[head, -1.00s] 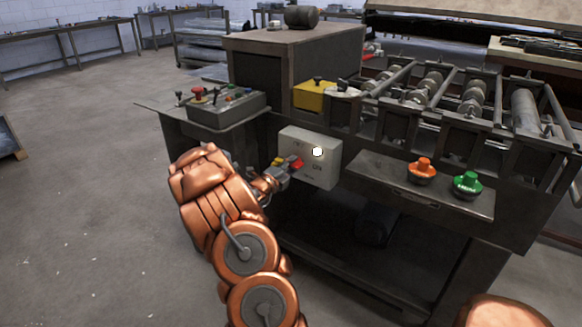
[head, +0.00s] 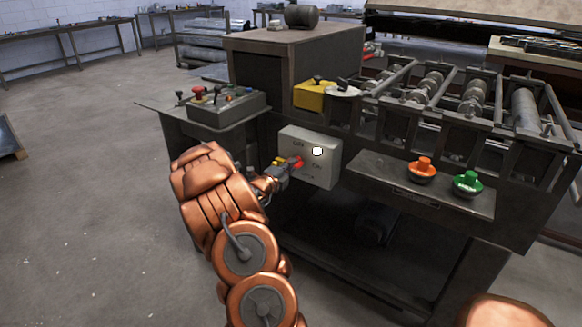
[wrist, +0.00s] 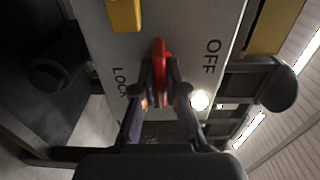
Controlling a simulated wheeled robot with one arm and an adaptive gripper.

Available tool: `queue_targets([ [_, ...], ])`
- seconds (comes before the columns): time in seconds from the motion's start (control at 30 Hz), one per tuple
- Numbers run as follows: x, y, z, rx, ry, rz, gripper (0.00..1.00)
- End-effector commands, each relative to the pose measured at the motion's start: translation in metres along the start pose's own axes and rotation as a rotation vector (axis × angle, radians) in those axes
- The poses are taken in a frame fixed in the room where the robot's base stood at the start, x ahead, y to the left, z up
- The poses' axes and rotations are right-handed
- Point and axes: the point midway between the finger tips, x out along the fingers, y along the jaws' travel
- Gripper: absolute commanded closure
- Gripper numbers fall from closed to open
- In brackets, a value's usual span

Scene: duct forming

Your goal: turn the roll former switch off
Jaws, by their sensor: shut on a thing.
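The roll former switch has a red handle (wrist: 160,70) on a light grey box (head: 322,180) on the machine's front. In the wrist view, the handle stands between the printed words LOCK and OFF. My gripper (wrist: 160,98) is shut on the red handle, with one finger on each side. In the head view, my gripper (head: 283,172) reaches the box from the left and hides part of the handle (head: 298,163). A round white spot (head: 317,151) shows on the box face. Exactly which mark the handle points to cannot be told.
A control box (head: 228,108) with a red button stands on the left shelf. An orange button (head: 422,167) and a green button (head: 467,182) sit on the right ledge. Forming rollers (head: 475,95) lie above. Open floor (head: 80,200) is at the left.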

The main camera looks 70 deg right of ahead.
Motion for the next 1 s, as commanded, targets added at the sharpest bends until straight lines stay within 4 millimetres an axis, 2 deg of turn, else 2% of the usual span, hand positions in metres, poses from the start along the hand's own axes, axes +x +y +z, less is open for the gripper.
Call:
queue_targets([
  [0.57, 0.0002, 0.0006, 0.001, -0.226, -0.002, 0.001, 1.0],
  [1.0, 0.0001, -0.0035, 0.001, -0.513, -0.003, 0.001, 1.0],
])
